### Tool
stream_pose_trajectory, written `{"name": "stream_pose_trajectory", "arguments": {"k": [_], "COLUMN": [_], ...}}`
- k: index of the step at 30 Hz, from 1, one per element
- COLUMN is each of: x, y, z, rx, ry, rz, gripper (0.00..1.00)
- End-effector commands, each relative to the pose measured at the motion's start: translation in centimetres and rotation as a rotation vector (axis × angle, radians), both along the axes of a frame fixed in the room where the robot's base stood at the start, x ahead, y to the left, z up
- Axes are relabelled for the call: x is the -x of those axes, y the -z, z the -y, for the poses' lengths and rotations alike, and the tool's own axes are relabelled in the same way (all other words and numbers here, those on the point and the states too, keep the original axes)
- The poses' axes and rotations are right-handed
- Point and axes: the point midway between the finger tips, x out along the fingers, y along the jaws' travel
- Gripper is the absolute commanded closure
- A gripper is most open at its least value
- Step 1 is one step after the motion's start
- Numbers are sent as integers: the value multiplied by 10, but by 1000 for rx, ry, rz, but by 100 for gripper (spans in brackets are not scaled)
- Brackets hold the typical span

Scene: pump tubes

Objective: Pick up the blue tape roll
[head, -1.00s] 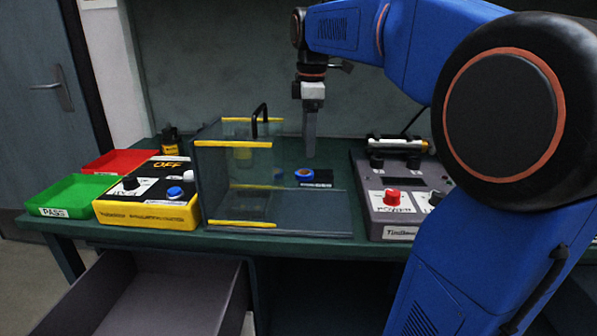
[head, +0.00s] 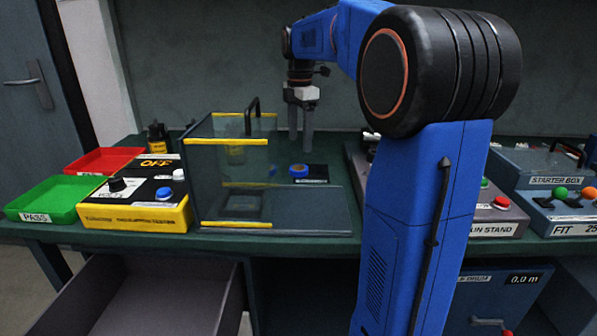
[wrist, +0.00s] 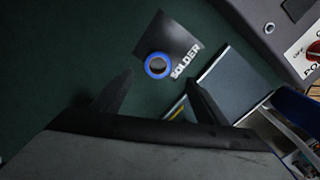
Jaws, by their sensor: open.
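The blue tape roll (head: 299,171) lies flat on the green bench, at the left edge of a black label plate (head: 318,173).
A clear case with yellow edges (head: 229,142) and a black handle stands left of the roll. The yellow tester (head: 135,218), green tray (head: 50,200) and red tray (head: 105,161) are further left. A grey stand (head: 497,214) is at the right.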

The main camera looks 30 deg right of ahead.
Motion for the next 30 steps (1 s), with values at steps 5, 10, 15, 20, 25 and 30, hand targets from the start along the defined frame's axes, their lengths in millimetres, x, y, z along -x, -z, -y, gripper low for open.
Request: {"name": "stream_pose_trajectory", "arguments": {"k": [5, 10, 15, 20, 25, 30], "x": [0, 0, -2, -5, -5, -5], "y": [27, 38, 51, 74, 88, 91], "z": [0, 0, 0, 1, 1, 1], "rx": [0, 0, 0, 0, 0, 0], "ry": [0, 0, 0, 1, 1, 1], "rz": [-2, -1, -2, -2, 0, 0], "gripper": [32, 32, 32, 32, 32, 32]}}
